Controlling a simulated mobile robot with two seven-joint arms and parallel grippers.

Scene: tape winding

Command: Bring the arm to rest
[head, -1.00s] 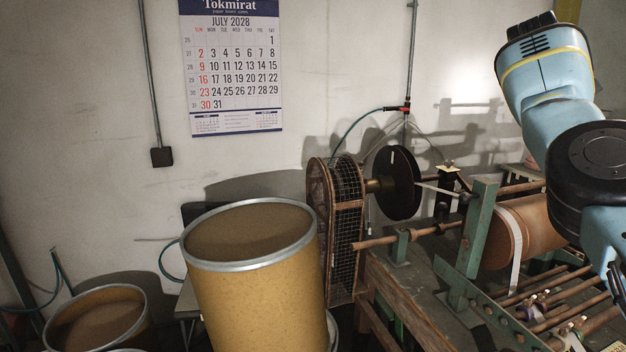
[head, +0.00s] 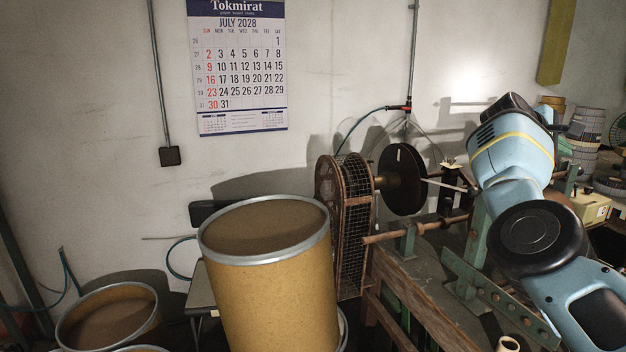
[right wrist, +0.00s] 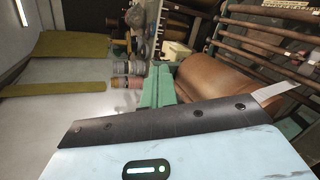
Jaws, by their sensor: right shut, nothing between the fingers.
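My right arm (head: 540,235) comes in at the right of the head view, blue with a black joint, and bends down toward the lower right edge. It covers part of the winding machine behind it. My right gripper (right wrist: 165,122) shows in the right wrist view only as a dark bolted bar on a pale blue housing. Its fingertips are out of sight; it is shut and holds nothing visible. Beyond it in that view are a brown roll (right wrist: 225,90) and a pale strip (right wrist: 278,90). My left gripper is not in view.
The machine bench (head: 410,290) with a caged belt wheel (head: 357,215) and a dark disc (head: 403,180) stands right of centre. A tall tan drum (head: 270,285) stands before it, a lower drum (head: 110,318) at left. A calendar (head: 238,65) hangs on the wall.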

